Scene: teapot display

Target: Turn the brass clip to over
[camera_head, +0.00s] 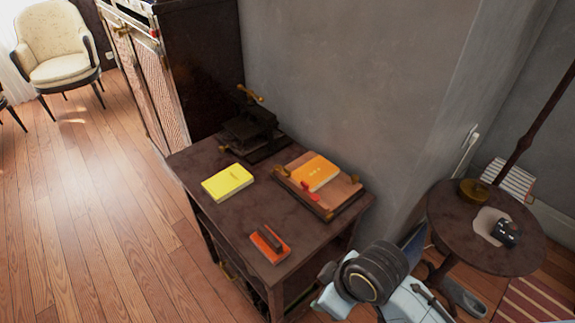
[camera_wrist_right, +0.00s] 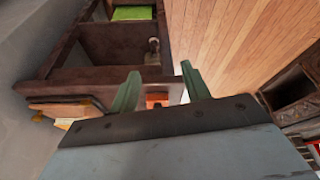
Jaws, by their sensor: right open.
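A wooden board (camera_head: 335,190) lies on the dark table with an orange-yellow book (camera_head: 315,172) on it. Small brass pieces sit at the board's edges, one at the left (camera_head: 281,169) and one at the right (camera_head: 356,179); a red piece (camera_head: 309,190) is at the front. I cannot tell which is the brass clip. The board's edge (camera_wrist_right: 55,108) also shows at the left of the right wrist view. My right gripper (camera_wrist_right: 160,88) is open and empty, apart from the board. Its fingers are not clear in the head view. My left gripper is not in view.
On the dark table (camera_head: 222,212) are a yellow book (camera_head: 227,182), a red-orange block (camera_head: 270,244) and a black press (camera_head: 250,132) with a brass handle. A grey wall stands behind. A round side table (camera_head: 450,230) is at the right. Open floor lies at the left.

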